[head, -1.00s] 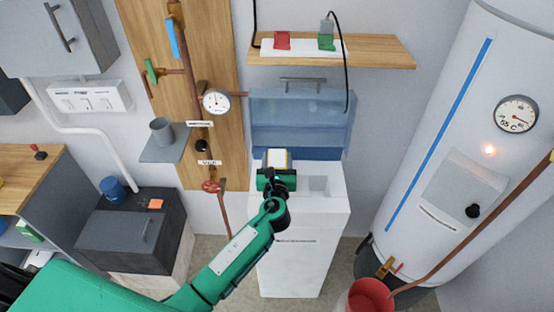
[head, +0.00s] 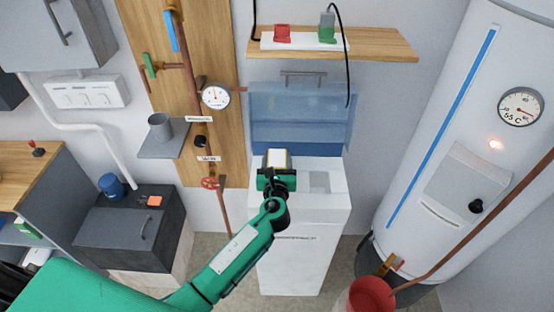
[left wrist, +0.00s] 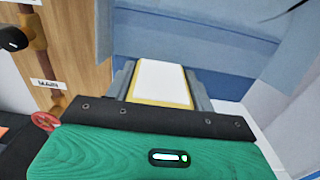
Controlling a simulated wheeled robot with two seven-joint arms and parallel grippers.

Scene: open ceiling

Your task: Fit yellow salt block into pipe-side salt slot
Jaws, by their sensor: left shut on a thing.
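The salt block has a white top and yellow edges (left wrist: 161,82); in the head view the block (head: 278,159) stands at the top left of the white softener cabinet (head: 301,230). My left gripper (head: 277,172) is shut on it, with one grey finger on each side in the left wrist view (left wrist: 160,85). The gripper is over the pipe-side, left part of the cabinet top, and hides the slot there. A second square slot (head: 320,182) shows to the right, empty-looking. I cannot tell how deep the block sits. My right gripper is not in view.
The raised translucent blue lid (head: 302,120) stands behind the cabinet top. A copper pipe with a red valve wheel (head: 210,183) is at left. A wooden shelf (head: 390,46) hangs above; a white tank (head: 450,130) and red bucket (head: 368,297) are at right.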

